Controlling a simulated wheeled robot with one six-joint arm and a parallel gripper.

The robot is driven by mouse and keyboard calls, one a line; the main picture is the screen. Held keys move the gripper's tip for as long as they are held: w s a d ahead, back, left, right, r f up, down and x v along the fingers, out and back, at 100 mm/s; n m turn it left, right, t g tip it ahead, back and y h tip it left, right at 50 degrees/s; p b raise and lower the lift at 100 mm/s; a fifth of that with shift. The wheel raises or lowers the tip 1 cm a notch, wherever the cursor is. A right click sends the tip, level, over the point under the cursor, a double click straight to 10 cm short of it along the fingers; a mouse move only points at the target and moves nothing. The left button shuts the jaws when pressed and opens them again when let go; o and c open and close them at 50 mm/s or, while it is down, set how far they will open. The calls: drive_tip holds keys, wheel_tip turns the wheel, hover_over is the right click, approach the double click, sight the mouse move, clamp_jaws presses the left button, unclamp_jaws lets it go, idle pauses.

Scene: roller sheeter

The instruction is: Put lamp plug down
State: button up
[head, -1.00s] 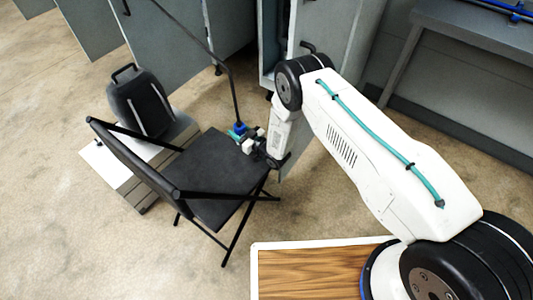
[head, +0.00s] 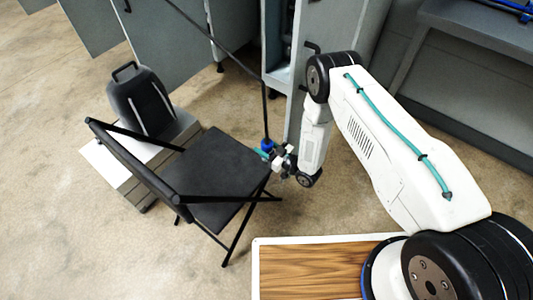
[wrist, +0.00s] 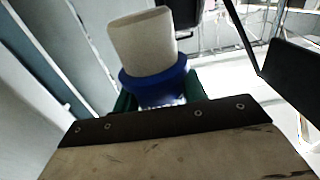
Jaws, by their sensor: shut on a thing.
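The lamp plug (head: 267,145) is a small blue piece with a dark cable rising from its top in the head view. In the wrist view it is a blue collar (wrist: 152,85) with a pale cylinder standing out of it. My gripper (head: 268,152) is shut on the plug and holds it by the back right corner of the black folding chair's seat (head: 212,165). Green finger parts show on both sides of the collar in the wrist view. The plug's lower end is hidden. I cannot tell its height above the seat or floor.
A black canister-like case (head: 142,103) stands on a pale box (head: 135,180) left of the chair. A grey cabinet (head: 322,45) is behind my gripper, and a grey bench (head: 470,45) is at the back right. Bare floor lies in front of the chair.

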drive_tip(key=shift+s+d, duration=0.35)
drive_tip(key=shift+d, duration=0.2)
drive_tip(key=shift+a+f, duration=0.15)
drive_tip(key=shift+f, duration=1.65)
drive_tip(key=shift+f, duration=0.15)
drive_tip(key=o, duration=1.1)
drive_tip(key=shift+o, duration=0.2)
